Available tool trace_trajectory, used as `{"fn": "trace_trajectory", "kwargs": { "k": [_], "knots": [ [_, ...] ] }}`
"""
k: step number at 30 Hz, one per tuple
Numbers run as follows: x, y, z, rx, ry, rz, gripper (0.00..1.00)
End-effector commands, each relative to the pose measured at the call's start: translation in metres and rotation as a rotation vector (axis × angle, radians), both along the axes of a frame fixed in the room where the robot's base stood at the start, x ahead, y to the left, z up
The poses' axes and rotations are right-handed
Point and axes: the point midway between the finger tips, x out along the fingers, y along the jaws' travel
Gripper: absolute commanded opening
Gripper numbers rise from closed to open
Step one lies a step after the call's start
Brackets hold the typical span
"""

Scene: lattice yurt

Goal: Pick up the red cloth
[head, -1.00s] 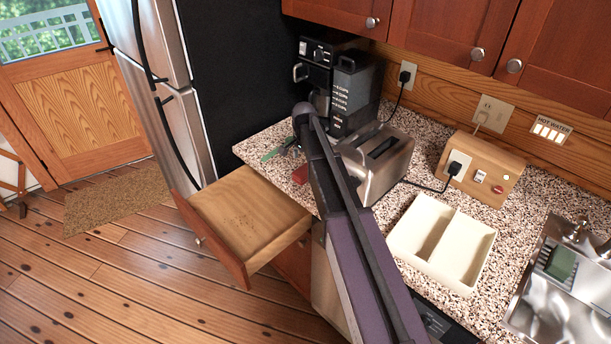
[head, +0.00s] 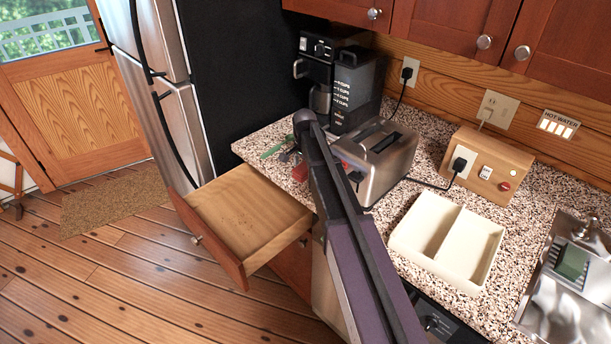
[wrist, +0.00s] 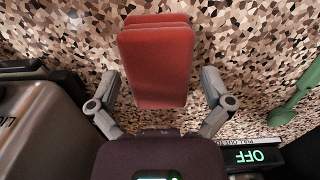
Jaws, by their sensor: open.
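The red cloth (wrist: 155,62) lies folded on the speckled counter in the wrist view, its long side running up the picture. My gripper (wrist: 160,88) is open, with one finger on each side of the cloth's lower part and a gap to it on both sides. Whether the fingertips reach the counter's level I cannot tell. In the head view my arm crosses the counter and hides my gripper and most of the cloth.
A toaster (head: 388,165) stands close to the right of my arm, and a coffee maker (head: 340,85) behind it. A green utensil (wrist: 293,98) lies on the cloth's other side. An open drawer (head: 245,215) juts out below. A divided cream tray (head: 447,240) and a sink are further right.

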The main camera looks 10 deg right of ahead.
Motion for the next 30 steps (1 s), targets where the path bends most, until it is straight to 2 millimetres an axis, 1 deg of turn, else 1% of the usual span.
{"fn": "trace_trajectory", "kwargs": {
  "k": [1, 3, 22, 23, 24, 26, 27, 30],
  "knots": [
    [0.0000, -0.0001, -0.0045, 0.000, 0.000, 0.000, 1.00],
    [0.0000, -0.0002, -0.0058, 0.000, 0.000, 0.000, 1.00],
    [0.0000, -0.0009, -0.0055, 0.000, 0.000, -0.001, 1.00],
    [0.0000, -0.0009, -0.0056, 0.000, 0.000, -0.001, 0.94],
    [0.0000, -0.0009, -0.0056, 0.000, 0.000, -0.001, 0.82],
    [0.0000, -0.0010, -0.0056, 0.000, 0.000, -0.001, 0.64],
    [0.0000, -0.0010, -0.0056, 0.000, 0.000, -0.001, 0.52],
    [0.0001, -0.0010, -0.0056, 0.000, 0.000, -0.001, 0.27]
  ]
}}
